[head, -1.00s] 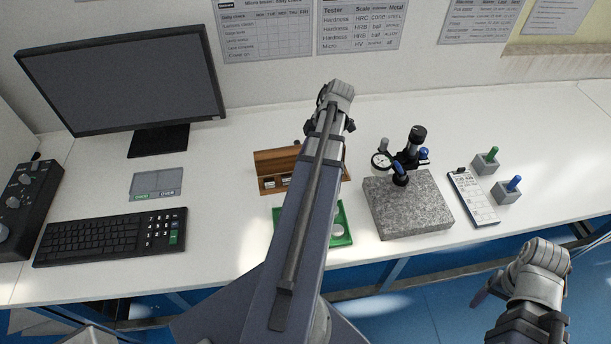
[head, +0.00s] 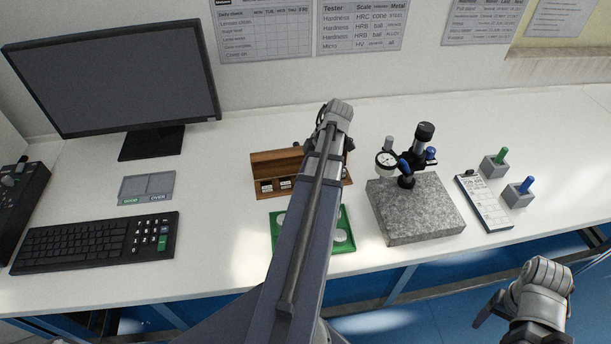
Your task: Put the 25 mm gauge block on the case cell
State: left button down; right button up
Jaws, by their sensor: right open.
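The wooden case (head: 275,160) stands open at mid-bench, with several small labelled cells along its front. My raised left arm covers its right part. I cannot tell the 25 mm gauge block apart in this view. A green tray (head: 345,246) with pale round pieces lies in front of the case, partly behind the same arm. My left gripper is hidden. My right gripper (head: 492,309) is open and low at the bottom right, in front of the bench edge and away from the case, with nothing visible in it.
A granite stand (head: 415,212) with a dial gauge stands right of the case. Further right are a clipboard sheet (head: 484,203) and two grey holders with green and blue handles. A two-part grey tray (head: 147,187), keyboard (head: 95,243) and monitor (head: 115,80) are on the left.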

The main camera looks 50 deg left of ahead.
pick_arm(q)
jog(key=shift+f, duration=0.1)
jog(key=c, duration=0.8)
grip_release()
jog(key=shift+o, duration=0.2)
jog(key=shift+w+r+p, duration=0.15)
jog(key=shift+r+p, duration=0.35)
jog(key=shift+r, duration=0.15)
jog(key=p+v, duration=1)
jog(key=v, duration=0.1)
jog(key=shift+d, duration=0.15)
jog(key=shift+f, duration=0.1)
